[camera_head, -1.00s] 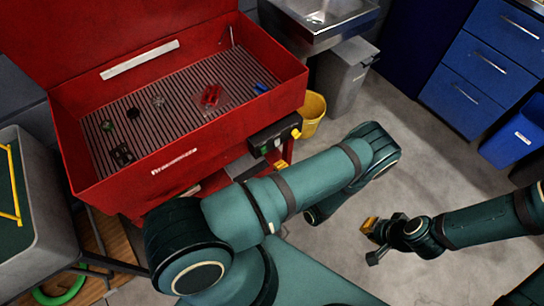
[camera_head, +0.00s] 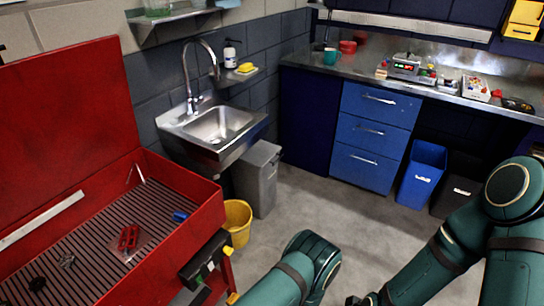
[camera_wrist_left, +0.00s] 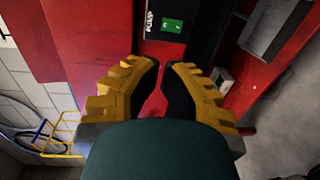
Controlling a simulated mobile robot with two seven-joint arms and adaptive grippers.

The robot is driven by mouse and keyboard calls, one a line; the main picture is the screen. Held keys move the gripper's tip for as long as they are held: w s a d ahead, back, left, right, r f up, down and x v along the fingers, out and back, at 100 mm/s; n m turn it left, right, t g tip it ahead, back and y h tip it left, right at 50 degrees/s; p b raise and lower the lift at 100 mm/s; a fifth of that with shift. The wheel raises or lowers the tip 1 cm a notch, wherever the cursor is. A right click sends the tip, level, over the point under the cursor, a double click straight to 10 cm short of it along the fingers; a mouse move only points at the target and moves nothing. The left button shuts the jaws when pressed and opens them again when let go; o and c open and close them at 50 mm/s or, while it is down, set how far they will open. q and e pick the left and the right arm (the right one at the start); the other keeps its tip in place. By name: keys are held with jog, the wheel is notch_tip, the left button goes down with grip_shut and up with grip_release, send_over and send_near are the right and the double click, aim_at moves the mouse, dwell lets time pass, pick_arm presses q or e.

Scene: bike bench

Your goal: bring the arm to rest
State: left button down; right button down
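My left arm (camera_head: 283,285) comes in at the bottom middle of the head view, with its elbow (camera_head: 315,258) bent over the floor. A yellow tip of my left gripper (camera_head: 233,298) seems to show at the bottom edge, beside the red parts washer. In the left wrist view my left gripper (camera_wrist_left: 163,70) has its yellow fingers apart with nothing between them, facing the washer's red front. My right arm (camera_head: 440,262) reaches in from the right. Its gripper (camera_head: 360,300) is mostly cut off at the bottom edge, so its opening cannot be read.
The red parts washer (camera_head: 195,212) stands open at left, with a dark control box (camera_head: 205,262) on its front. A yellow bucket (camera_head: 237,222), a grey bin (camera_head: 258,178) and a sink (camera_head: 218,125) are behind. Blue drawers (camera_head: 370,135) stand at the back. The middle floor is clear.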

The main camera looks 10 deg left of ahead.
pick_arm(q)
jog(key=s+f+n+g+h, duration=0.2)
jog(key=s+n+g+h, duration=0.4)
jog(key=s+n+g, duration=0.55)
jog(key=s+d+r+n+g+h, duration=0.2)
jog(key=s+d+n+h, duration=0.2)
jog(key=d+n+h, duration=0.6)
jog(key=w+a+r+n+t+h, duration=0.1)
jog(key=w+r+n+t, duration=0.3)
jog(key=n, duration=0.6)
jog(key=w+r+n+t+h, duration=0.2)
jog(key=w+r+n+t, duration=0.2)
jog(key=n, duration=0.6)
jog(key=w, duration=0.2)
jog(key=shift+w+a+n+t+h, duration=0.35)
jog(key=shift+h, duration=0.05)
jog(key=shift+a, duration=0.1)
